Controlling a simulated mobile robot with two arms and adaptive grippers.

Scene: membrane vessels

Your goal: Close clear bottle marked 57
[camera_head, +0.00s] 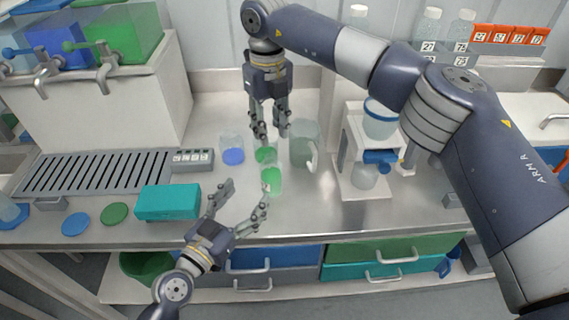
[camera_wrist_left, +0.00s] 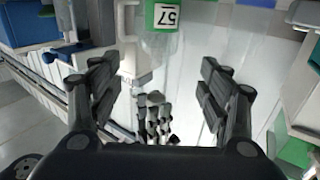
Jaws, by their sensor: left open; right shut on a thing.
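The number 57 shows on a green part of a clear vessel (camera_wrist_left: 164,17) at the top of the left wrist view. In the head view, a clear vessel with green at its lower part (camera_head: 272,181) stands near the table's front edge. My right gripper (camera_head: 270,137) comes down from above, shut on a small green-and-clear thing (camera_head: 265,156) just behind that vessel. The fingers partly hide it, and I cannot tell whether it touches the vessel. My left gripper (camera_head: 241,204) is open and empty, just left of and in front of the vessel.
A clear jug (camera_head: 304,143) stands right of my right gripper, and a beaker with blue (camera_head: 232,151) stands left. A teal box (camera_head: 168,202), a green lid (camera_head: 114,213) and a blue lid (camera_head: 76,224) lie left. A white apparatus (camera_head: 345,175) stands right.

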